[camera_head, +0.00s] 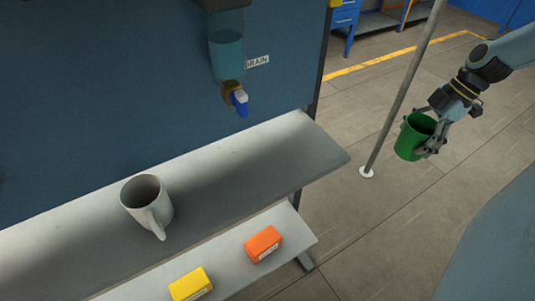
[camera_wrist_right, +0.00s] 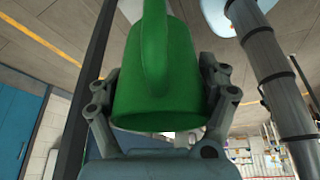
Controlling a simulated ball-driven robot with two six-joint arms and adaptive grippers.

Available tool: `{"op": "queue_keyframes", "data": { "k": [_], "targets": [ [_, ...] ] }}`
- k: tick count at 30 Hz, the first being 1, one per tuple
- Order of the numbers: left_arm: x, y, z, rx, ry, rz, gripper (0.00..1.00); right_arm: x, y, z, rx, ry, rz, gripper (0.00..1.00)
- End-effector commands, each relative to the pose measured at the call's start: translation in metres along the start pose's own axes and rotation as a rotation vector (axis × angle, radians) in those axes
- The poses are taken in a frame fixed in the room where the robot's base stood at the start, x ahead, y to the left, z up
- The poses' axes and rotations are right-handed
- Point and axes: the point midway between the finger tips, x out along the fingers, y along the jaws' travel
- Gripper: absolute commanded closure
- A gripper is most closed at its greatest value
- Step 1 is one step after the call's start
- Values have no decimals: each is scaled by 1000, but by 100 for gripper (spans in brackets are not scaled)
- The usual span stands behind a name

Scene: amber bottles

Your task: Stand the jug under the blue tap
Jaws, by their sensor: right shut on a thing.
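The blue tap (camera_head: 238,98) hangs from a clear container (camera_head: 226,55) on the dark blue panel, above the grey shelf (camera_head: 300,150). My right gripper (camera_head: 421,140) is shut on a green jug (camera_head: 412,140) over open floor, right of the shelf. In the right wrist view the green jug (camera_wrist_right: 155,75) sits between both fingers, its handle facing the camera. A pale grey jug or mug (camera_head: 135,195) with a handle stands upright on the shelf, left of the tap. The shelf below the tap is bare. My left gripper is not in view.
A lower ledge (camera_head: 225,270) holds an orange box (camera_head: 263,243) and a yellow box (camera_head: 190,285). A thin grey pole (camera_head: 400,100) stands on the floor between the shelf and the green jug. A label (camera_head: 257,61) is beside the container.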

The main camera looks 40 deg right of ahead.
Motion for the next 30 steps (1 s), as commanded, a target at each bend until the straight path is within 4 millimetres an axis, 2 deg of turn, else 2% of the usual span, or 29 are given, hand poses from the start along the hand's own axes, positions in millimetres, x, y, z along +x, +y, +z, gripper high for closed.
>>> {"op": "queue_keyframes", "data": {
  "k": [3, 27, 30],
  "targets": [
    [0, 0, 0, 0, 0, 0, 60, 14, 0, -36, -6, 9, 1, 58],
    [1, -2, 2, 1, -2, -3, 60, 104, 2, -256, 2, 14, 2, 58],
    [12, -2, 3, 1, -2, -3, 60, 118, 2, -282, -1, 12, 2, 58]
  ]
}}
